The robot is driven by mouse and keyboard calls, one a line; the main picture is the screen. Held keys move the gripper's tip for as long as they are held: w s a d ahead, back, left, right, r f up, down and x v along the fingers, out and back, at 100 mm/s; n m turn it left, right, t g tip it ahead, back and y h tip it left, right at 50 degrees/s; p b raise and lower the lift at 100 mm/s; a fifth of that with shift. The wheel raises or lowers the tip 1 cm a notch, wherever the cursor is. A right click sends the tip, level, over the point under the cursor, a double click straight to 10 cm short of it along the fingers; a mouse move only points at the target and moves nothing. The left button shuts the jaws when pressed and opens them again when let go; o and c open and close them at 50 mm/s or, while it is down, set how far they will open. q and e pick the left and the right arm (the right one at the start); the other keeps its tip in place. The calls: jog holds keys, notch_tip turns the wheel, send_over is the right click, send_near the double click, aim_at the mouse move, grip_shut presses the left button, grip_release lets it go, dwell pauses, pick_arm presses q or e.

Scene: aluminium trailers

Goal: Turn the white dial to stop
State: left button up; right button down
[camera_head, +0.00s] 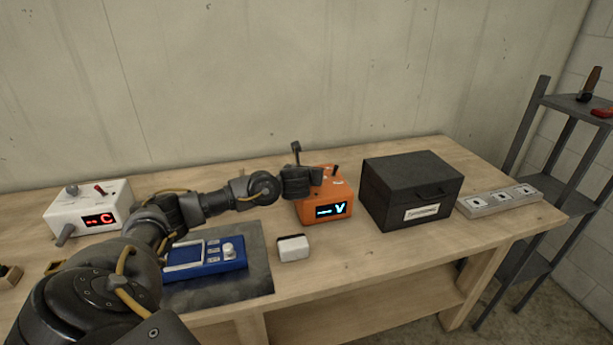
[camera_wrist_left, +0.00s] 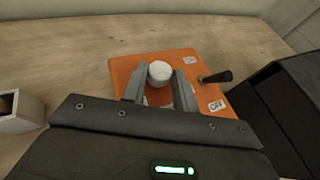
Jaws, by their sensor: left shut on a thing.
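The orange box (camera_head: 312,212) stands on the bench, with a lit display reading a dash and a "V". Its white dial (camera_wrist_left: 160,71) shows in the left wrist view between my left gripper's two fingers (camera_wrist_left: 160,80). The gripper is shut on the dial from above. In the head view my left gripper (camera_head: 318,176) reaches the top of the box from the left and hides the dial. A black lever (camera_wrist_left: 216,77) and a label reading "OFF" (camera_wrist_left: 217,105) are beside the dial. My right gripper is not in view.
A black lidded case (camera_head: 408,190) stands close to the right of the orange box. A small white block (camera_head: 293,248) and a blue device (camera_head: 206,257) lie in front and left. A white box (camera_head: 88,208) is far left, a grey socket strip (camera_head: 498,201) far right.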

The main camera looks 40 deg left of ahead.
pick_arm(q)
jog(key=shift+w+d+n+g+y+b, duration=0.1)
jog(key=shift+n+g+y+b, duration=0.25)
jog(key=shift+n+y, duration=0.15)
jog(key=o, duration=1)
jog(key=shift+c, duration=0.2)
jog(key=p+v, duration=0.2)
jog(key=v, duration=0.8)
jog(key=shift+s+d+r, duration=0.15)
jog(key=shift+s, duration=0.15)
jog(key=shift+r, duration=0.1)
